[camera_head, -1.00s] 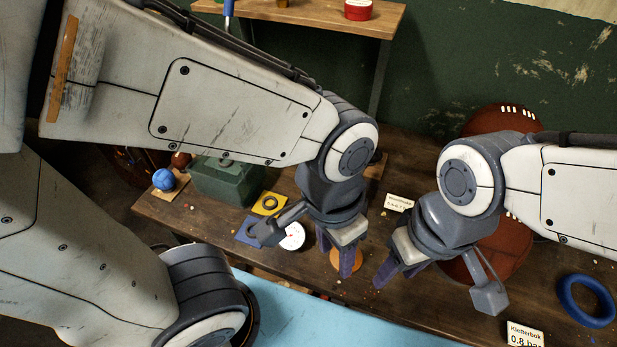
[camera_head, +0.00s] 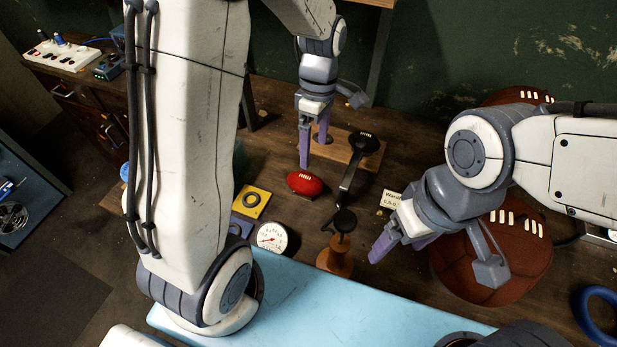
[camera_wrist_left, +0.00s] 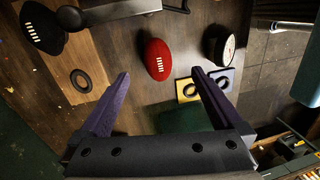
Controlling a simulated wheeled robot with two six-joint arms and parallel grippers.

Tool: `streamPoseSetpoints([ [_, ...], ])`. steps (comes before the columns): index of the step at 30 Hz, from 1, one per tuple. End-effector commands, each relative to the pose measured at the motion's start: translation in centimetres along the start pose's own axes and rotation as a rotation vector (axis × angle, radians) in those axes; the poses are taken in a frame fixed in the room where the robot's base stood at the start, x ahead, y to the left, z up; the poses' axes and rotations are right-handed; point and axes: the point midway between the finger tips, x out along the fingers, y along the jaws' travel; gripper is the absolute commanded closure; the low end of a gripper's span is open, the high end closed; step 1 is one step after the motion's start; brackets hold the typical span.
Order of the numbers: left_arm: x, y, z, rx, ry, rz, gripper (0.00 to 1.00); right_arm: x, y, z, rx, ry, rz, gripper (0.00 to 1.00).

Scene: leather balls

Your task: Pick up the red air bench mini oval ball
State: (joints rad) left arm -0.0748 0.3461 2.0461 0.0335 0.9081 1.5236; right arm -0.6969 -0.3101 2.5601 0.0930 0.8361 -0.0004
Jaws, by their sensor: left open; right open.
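The red mini oval ball (camera_head: 305,184), with white lace marks, lies on the dark wooden bench in the head view. My left gripper (camera_head: 313,152) is open and empty, pointing down just behind and above it. In the left wrist view the red ball (camera_wrist_left: 158,58) appears between and slightly beyond the spread purple fingertips (camera_wrist_left: 160,73); no contact is visible. My right gripper (camera_head: 402,249) is open and empty over the bench, left of a big brown leather ball (camera_head: 500,262).
A black-armed wooden stand (camera_head: 336,258), a round gauge (camera_head: 271,238) and a yellow plate with a ring (camera_head: 250,200) are nearby. A blue ring (camera_head: 598,312) lies at far right. A light-blue surface (camera_head: 310,300) is in front.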

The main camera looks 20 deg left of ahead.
Motion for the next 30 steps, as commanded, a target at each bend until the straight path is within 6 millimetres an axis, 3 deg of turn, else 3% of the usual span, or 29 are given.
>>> streamPoseSetpoints([
  [3,1.2,1.1,-1.7,-0.159,-0.004,-0.017,0.0,0.4,0.0,0.0,0.0,0.0,0.0,0.19],
  [6,2.4,1.2,-2.1,-0.208,-0.005,-0.025,0.0,0.3,0.0,0.0,0.0,0.0,0.0,0.19],
  [12,5.4,1.2,-2.0,-0.208,-0.004,-0.024,0.0,0.0,0.0,0.0,0.0,0.0,0.0,0.19],
  [19,7.1,1.1,-1.9,-0.206,-0.004,-0.022,0.0,-0.3,0.0,0.0,0.0,0.0,0.0,0.19],
  [27,11.1,0.7,-2.0,-0.205,-0.004,-0.023,0.0,-1.2,-0.1,-0.1,0.0,0.0,0.0,0.19],
  [30,11.7,0.8,-2.0,-0.205,-0.004,-0.021,0.0,-1.2,-0.1,-0.1,0.0,0.0,0.0,0.19],
])
